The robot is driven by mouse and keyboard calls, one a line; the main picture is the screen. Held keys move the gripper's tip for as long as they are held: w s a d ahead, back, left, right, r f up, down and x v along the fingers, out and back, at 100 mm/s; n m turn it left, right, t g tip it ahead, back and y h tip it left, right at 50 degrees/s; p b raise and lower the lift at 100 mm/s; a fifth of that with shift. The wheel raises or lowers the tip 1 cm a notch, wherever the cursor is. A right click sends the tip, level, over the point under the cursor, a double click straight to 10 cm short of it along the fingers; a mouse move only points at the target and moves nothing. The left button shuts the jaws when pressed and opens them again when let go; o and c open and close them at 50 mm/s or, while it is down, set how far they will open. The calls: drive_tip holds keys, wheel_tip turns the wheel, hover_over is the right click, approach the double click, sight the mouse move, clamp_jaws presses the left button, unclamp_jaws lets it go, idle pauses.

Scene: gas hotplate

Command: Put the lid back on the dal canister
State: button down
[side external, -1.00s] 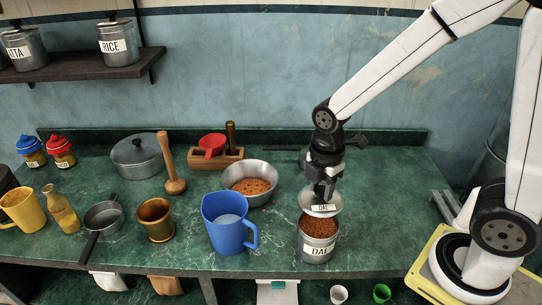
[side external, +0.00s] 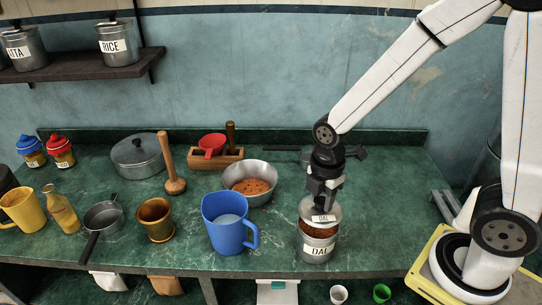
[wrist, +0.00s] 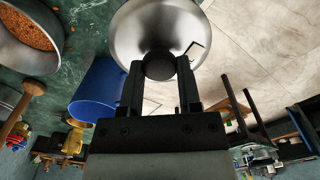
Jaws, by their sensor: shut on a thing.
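The dal canister (side external: 316,253) is a metal tin labelled DAL, standing upright near the front edge of the green counter, with brown-red contents showing at its mouth. The lid (side external: 309,208) is a round metal disc with a small DAL label. My gripper (side external: 320,207) is shut on the lid's dark knob and holds it over the canister's mouth. The lid looks slightly tilted, and a strip of the contents shows below it. In the wrist view, the lid (wrist: 157,25) fills the top centre and hides the canister.
A blue jug (side external: 227,223) stands close to the left of the canister. A metal bowl (side external: 249,182) of orange-red food sits behind it. A wooden rack with a red scoop (side external: 212,144) is further back. The counter (side external: 385,215) right of the canister is clear.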

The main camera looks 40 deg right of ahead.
drive_tip(key=shift+f, duration=1.8)
drive_tip(key=shift+f, duration=0.2)
idle(0.9)
unclamp_jaws()
idle(0.5)
drive_tip(key=shift+r, duration=0.2)
drive_tip(key=shift+r, duration=3.3)
